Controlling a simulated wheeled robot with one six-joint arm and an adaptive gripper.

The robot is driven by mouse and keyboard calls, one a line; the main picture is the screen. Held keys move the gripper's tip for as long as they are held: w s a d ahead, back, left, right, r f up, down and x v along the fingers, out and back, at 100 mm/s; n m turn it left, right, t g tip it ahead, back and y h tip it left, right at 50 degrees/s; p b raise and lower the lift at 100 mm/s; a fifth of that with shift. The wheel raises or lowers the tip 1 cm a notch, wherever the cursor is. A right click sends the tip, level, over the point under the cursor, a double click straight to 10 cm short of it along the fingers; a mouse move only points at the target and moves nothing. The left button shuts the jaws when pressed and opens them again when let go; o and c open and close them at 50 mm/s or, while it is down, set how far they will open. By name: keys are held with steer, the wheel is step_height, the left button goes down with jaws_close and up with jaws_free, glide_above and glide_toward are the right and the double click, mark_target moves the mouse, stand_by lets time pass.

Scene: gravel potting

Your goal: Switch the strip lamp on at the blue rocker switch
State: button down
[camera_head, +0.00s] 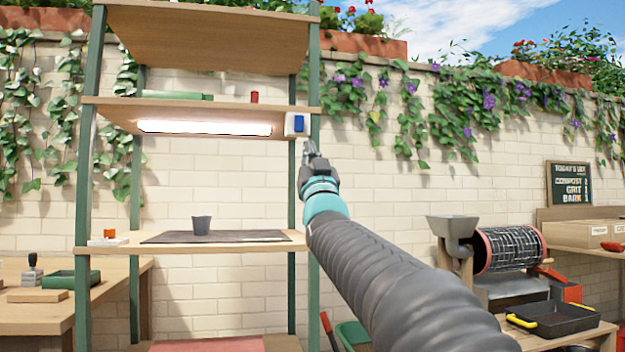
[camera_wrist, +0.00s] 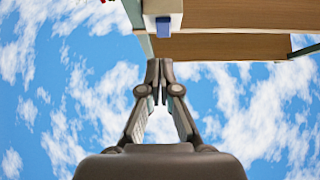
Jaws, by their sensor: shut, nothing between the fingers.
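The blue rocker switch (camera_head: 298,123) sits in a white box (camera_head: 289,125) at the right end of the shelf edge. The strip lamp (camera_head: 204,128) under that shelf glows bright. My gripper (camera_head: 308,145) is shut and empty, just below and slightly right of the switch in the head view.
A green-posted shelf rack (camera_head: 313,70) holds the lamp shelf. A dark pot (camera_head: 201,225) stands on a dark mat (camera_head: 160,238) on the board below. A drum sieve (camera_head: 508,249) stands at the right. Open air surrounds my gripper.

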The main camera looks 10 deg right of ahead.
steer(key=shift+s+f+b, duration=0.15)
steer(key=shift+s+f, duration=0.25)
steer(key=shift+f, duration=0.25)
steer(key=shift+s+f+b, duration=0.1)
steer(key=shift+s+f, duration=0.25)
steer(key=shift+f, duration=0.3)
steer(key=shift+s+f+b, duration=0.15)
steer(key=shift+s+f, duration=0.25)
steer(key=shift+f, duration=0.25)
